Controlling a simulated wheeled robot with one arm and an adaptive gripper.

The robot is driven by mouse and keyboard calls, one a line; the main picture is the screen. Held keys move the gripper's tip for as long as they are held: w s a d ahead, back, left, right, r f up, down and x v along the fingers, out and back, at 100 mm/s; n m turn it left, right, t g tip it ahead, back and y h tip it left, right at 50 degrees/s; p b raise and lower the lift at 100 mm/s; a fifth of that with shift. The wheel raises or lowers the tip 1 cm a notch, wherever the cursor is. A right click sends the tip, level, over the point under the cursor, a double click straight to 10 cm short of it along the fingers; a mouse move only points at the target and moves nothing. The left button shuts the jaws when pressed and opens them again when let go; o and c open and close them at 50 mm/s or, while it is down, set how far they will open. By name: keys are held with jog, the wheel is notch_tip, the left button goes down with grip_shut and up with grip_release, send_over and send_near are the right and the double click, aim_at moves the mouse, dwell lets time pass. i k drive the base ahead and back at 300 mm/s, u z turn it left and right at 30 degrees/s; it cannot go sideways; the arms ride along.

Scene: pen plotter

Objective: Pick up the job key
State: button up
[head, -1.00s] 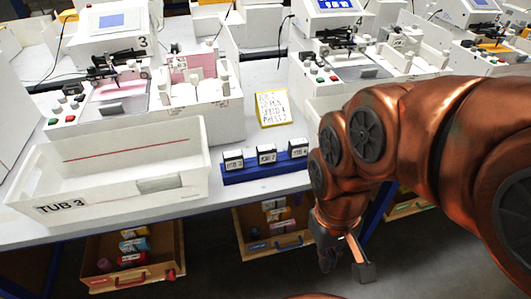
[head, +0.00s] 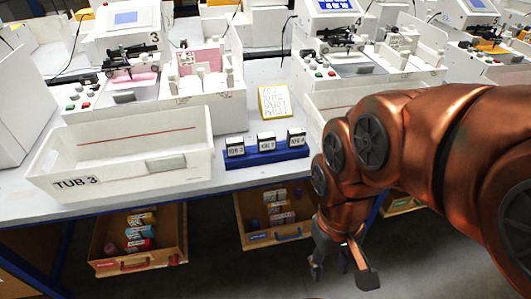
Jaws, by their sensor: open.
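Three small black-and-white blocks stand in a row in a blue rack (head: 240,162) on the white table: a left block (head: 235,147), a middle block (head: 266,141) and a right block (head: 297,138). They look like job keys; their printed labels are too small to read surely. My gripper (head: 341,273) hangs below and to the right of the rack, in front of the table's front edge. Its fingers are apart with nothing between them.
A white tub marked TUB 3 (head: 110,180) stands left of the rack. A yellow-framed note (head: 274,102) lies behind the rack. Plotter machines line the back. Open drawers (head: 137,245) and (head: 272,215) with coloured items jut out below the table.

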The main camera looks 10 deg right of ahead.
aim_at(267, 141)
jog(key=k, duration=1)
jog(key=u, duration=0.75)
jog(key=i, duration=0.7)
jog(key=u, duration=0.65)
jog(key=i, duration=0.75)
jog(key=z, duration=0.7)
jog(key=i, duration=0.75)
jog(key=z, duration=0.7)
